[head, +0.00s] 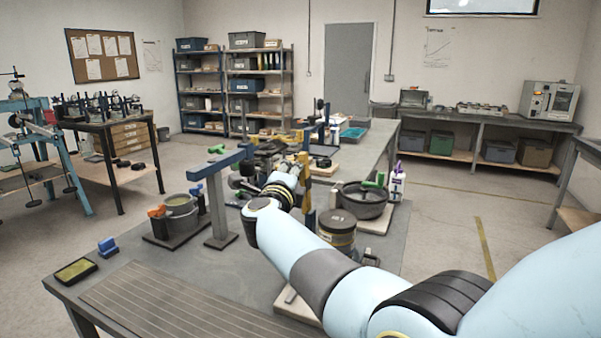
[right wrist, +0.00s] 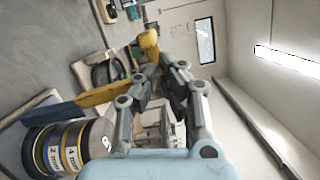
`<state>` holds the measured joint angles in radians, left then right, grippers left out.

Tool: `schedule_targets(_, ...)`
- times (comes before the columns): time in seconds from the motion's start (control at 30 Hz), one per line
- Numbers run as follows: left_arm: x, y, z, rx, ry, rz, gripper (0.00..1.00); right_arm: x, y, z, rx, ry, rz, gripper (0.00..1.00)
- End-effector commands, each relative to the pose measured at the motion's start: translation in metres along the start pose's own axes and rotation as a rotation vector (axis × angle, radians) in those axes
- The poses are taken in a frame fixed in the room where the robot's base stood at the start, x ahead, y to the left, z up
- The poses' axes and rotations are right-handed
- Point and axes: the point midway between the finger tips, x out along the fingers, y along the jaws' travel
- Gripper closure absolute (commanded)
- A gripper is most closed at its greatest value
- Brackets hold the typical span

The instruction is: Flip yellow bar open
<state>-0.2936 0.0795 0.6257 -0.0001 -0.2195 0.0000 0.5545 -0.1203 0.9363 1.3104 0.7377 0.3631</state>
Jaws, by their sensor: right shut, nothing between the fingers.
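A yellow upright (head: 306,192) stands near the middle of the bench in the head view, right beside my right gripper (head: 301,162). In the right wrist view a yellow bar (right wrist: 104,95) runs up to the fingers of my right gripper (right wrist: 158,68). A second yellow piece (right wrist: 148,42) shows just beyond the fingertips. The right gripper is shut and empty, close to the yellow parts. I cannot tell whether it touches them. My arm hides part of the frame in the head view. My left gripper is not in view.
A blue frame (head: 216,168) with a green handle stands left of my right arm. A yellow pad (head: 75,271) lies at the bench's left edge. The slatted front is clear.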

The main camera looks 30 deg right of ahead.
Motion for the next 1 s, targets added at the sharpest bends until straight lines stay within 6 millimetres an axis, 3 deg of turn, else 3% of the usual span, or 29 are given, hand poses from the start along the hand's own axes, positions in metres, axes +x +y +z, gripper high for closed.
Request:
schedule_targets(0.37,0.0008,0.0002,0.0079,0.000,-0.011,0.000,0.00,0.0022,0.0058,0.0090,-0.108,0.000,0.027,1.00)
schedule_targets(1.0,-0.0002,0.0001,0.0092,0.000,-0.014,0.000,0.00,0.0001,0.0059,0.0110,-0.115,-0.001,0.029,1.00)
